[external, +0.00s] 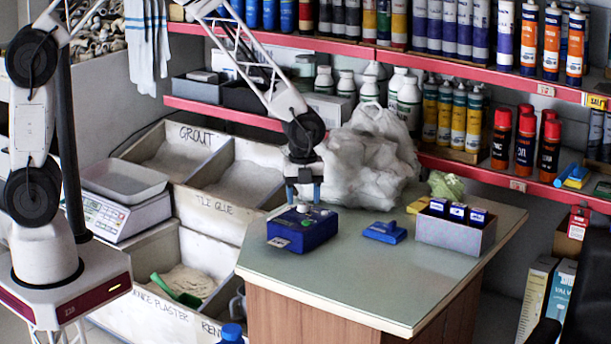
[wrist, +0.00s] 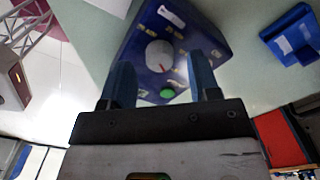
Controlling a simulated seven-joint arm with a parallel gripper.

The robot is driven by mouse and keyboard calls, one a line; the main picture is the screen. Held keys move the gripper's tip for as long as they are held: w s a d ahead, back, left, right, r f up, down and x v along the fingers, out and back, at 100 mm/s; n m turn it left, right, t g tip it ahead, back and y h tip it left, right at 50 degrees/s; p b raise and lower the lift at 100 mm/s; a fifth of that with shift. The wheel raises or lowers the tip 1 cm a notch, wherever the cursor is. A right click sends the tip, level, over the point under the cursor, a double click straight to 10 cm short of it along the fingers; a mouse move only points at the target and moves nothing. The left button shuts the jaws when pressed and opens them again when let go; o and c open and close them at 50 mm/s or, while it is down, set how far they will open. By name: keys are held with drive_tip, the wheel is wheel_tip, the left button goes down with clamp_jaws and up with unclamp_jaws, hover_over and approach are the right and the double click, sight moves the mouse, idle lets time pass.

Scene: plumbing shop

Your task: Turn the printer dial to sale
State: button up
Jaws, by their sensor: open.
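The printer is a blue box (external: 301,232) on the counter, near its left edge. It also shows in the wrist view (wrist: 196,42), tilted in the picture. Its round pale dial (wrist: 160,54) has a red pointer mark, and small labels around it are too small to read. A green button (wrist: 168,93) sits on the same face. My gripper (external: 304,196) is directly above the printer, pointing down. In the wrist view my gripper (wrist: 161,70) is open, with its blue fingers on either side of the dial area. I cannot tell whether they touch the dial.
A smaller blue device (external: 384,232) lies right of the printer. A grey box (external: 452,236) with blue-topped items stands farther right. White plastic bags (external: 368,165) lie behind. Open bins (external: 215,200) are left of the counter (external: 340,285). The counter's front is clear.

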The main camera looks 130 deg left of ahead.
sight(303, 203)
drive_tip(key=shift+r, duration=3.15)
drive_tip(key=shift+w+d+r, duration=0.2)
drive_tip(key=shift+d+r, duration=0.1)
drive_tip(key=shift+d, duration=0.05)
drive_tip(key=w+d+r+n, duration=0.1)
drive_tip(key=d+r, duration=0.4)
drive_tip(key=d, duration=0.4)
drive_tip(key=w+d+r+n+t, duration=0.1)
drive_tip(key=d+r+n, duration=0.1)
drive_tip(key=d+r, duration=0.6)
drive_tip(key=w+d+r+n, duration=0.1)
drive_tip(key=d+r, duration=0.2)
drive_tip(key=d, duration=0.8)
drive_tip(key=s+d+r+n, duration=0.2)
drive_tip(key=s+d+r, duration=0.1)
drive_tip(key=s+d, duration=0.6)
drive_tip(key=s+d+r+n+t, duration=0.1)
drive_tip(key=s+d+r+n, duration=0.2)
drive_tip(key=s+d, duration=0.5)
drive_tip(key=d+r, duration=0.1)
drive_tip(key=d, duration=0.6)
drive_tip(key=shift+s+t, duration=0.3)
drive_tip(key=shift+s, duration=0.05)
drive_tip(key=shift+d, duration=0.1)
drive_tip(key=shift+c, duration=0.2)
